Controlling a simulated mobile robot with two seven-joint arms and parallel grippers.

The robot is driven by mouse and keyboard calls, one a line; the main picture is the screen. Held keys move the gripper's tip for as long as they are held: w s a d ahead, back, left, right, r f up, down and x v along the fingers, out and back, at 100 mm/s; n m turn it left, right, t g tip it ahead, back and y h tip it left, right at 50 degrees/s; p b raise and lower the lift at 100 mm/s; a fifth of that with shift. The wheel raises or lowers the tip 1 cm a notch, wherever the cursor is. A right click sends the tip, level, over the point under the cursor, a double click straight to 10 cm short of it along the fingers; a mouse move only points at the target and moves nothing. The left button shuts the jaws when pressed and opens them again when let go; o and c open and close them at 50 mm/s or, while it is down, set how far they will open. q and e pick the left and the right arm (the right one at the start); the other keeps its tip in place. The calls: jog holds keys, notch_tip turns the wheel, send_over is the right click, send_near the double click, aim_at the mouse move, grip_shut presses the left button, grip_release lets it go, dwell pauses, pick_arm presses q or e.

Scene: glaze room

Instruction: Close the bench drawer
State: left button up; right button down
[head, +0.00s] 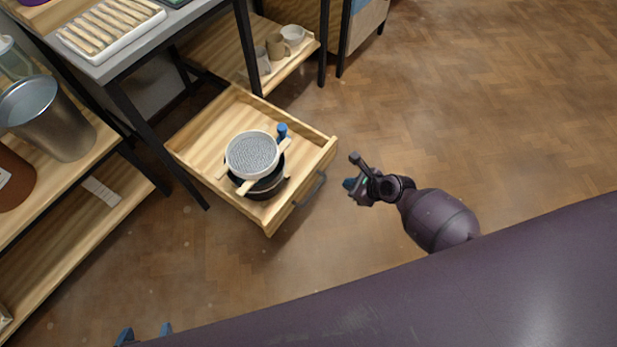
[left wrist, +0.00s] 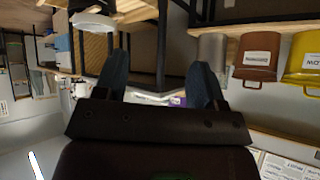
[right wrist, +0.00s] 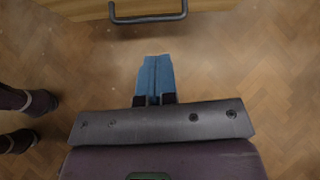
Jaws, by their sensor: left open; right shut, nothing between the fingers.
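The bench drawer (head: 205,133) is pulled out from under the grey-topped bench (head: 140,45). It holds a round sieve (head: 252,155) on top of a dark pan-like item (head: 268,188) and a blue-topped item (head: 282,131). Its dark bar handle (head: 311,189) is on the front panel and also shows at the top of the right wrist view (right wrist: 148,17). My right gripper (head: 351,184) is shut and empty, just right of the handle and apart from it; its blue fingers (right wrist: 154,78) point toward the drawer front. My left gripper (head: 145,335) is open and empty at the bottom edge.
Shelves at the left hold a metal bucket (head: 58,125) and a brown container (head: 14,180). Cups (head: 277,46) stand on a low shelf behind the drawer. Black bench legs (head: 160,150) stand beside the drawer. The wooden floor (head: 480,110) is clear at the right.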

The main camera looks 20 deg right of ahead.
aim_at(309, 175)
jog(key=shift+m, duration=0.6)
jog(key=b+x, duration=0.1)
jog(key=x, duration=0.3)
jog(key=b+x, duration=0.2)
jog(key=x, duration=0.2)
jog(key=w+r+b+x, duration=0.1)
jog(key=b+x, duration=0.1)
jog(key=x, duration=0.3)
jog(key=shift+a+r, duration=0.15)
jog(key=shift+a, duration=0.15)
jog(key=shift+w+a+b, duration=0.3)
jog(key=shift+w+a, duration=0.15)
jog(key=shift+w, duration=0.1)
pick_arm(q)
jog(key=shift+w+d+f+m+h, duration=0.3)
jog(key=shift+w+d+f+m, duration=0.1)
jog(key=shift+w+f+m, duration=0.4)
jog(key=shift+s+r, duration=0.1)
jog(key=shift+r, duration=0.05)
pick_arm(e)
jog(key=shift+r, duration=0.1)
